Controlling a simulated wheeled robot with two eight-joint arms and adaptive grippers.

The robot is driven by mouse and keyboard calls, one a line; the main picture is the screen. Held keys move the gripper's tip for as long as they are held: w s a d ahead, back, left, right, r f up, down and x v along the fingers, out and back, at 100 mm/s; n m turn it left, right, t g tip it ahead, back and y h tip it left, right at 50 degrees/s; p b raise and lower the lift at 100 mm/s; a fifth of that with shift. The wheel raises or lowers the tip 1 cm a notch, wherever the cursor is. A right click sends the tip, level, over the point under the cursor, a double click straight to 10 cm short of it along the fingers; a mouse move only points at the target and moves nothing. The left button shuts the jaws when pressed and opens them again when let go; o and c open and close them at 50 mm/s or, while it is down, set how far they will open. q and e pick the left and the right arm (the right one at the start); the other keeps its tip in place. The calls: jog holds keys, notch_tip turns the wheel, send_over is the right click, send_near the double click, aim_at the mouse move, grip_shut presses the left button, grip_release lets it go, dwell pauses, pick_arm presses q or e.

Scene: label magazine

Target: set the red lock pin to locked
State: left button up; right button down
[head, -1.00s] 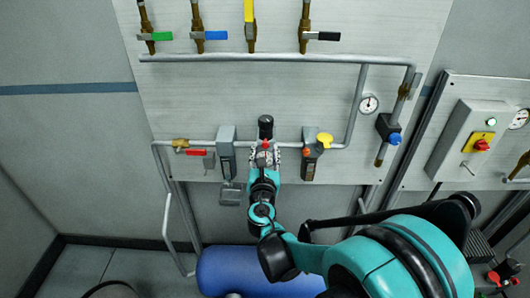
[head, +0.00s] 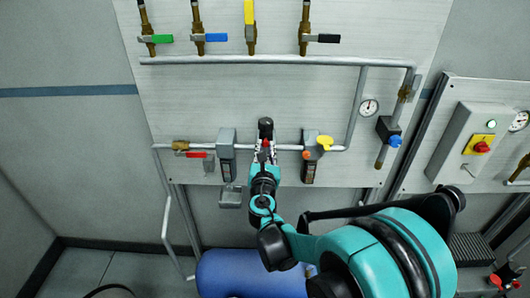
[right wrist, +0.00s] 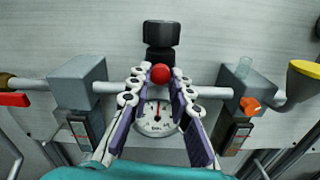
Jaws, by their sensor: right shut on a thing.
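The red lock pin shows as a small red ball (right wrist: 160,73) at the front of a black-knobbed regulator (right wrist: 160,40) in the right wrist view. It also shows in the head view (head: 265,143), just under the black knob. My right gripper (head: 264,152) reaches up to it from below. Its fingers lie on both sides of the red ball and are shut on it. A round dial (right wrist: 156,118) shows between the fingers below the ball. How far the pin is pushed in or pulled out is hidden. My left gripper is not in view.
A grey pipe (head: 190,148) runs through the regulator. Grey units stand left (right wrist: 78,82) and right (right wrist: 250,85) of it. A red-handled valve (head: 190,154) is at the left, a yellow part (head: 325,142) at the right. A blue tank (head: 250,272) lies below.

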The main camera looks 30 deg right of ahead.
jog(key=c, duration=1.4)
grip_release()
jog(key=shift+w, duration=0.1)
jog(key=shift+o, duration=0.2)
jog(key=v, duration=1.2)
jog(key=shift+d, duration=0.15)
